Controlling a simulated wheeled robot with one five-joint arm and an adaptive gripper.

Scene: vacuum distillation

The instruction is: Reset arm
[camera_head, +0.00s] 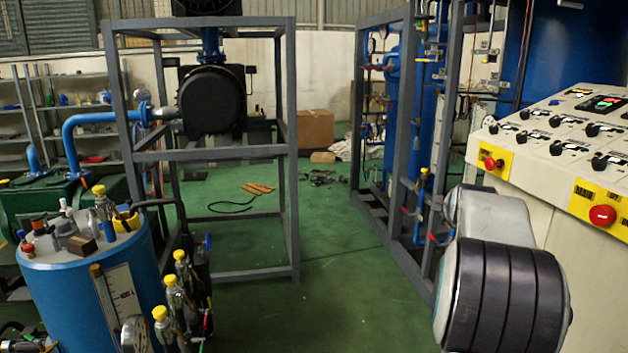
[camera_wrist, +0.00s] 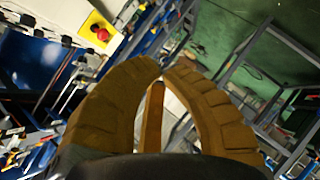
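My arm (camera_head: 500,285) shows at the lower right of the head view as a grey and black rounded link, in front of the control panel. My gripper (camera_wrist: 163,76) shows only in the wrist view. Its brown, ribbed fingers curve inward and their tips come together, with a narrower brown piece between them. Nothing is visible held between the fingers. The wrist view is tilted, with the floor at the upper right.
The control panel (camera_head: 560,130) with red buttons and switches stands close on the right. A blue tank (camera_head: 80,285) with valves stands at the lower left. Grey frames (camera_head: 290,160) rise behind. Green floor (camera_head: 340,250) is open in the middle. A cardboard box (camera_head: 315,129) sits far back.

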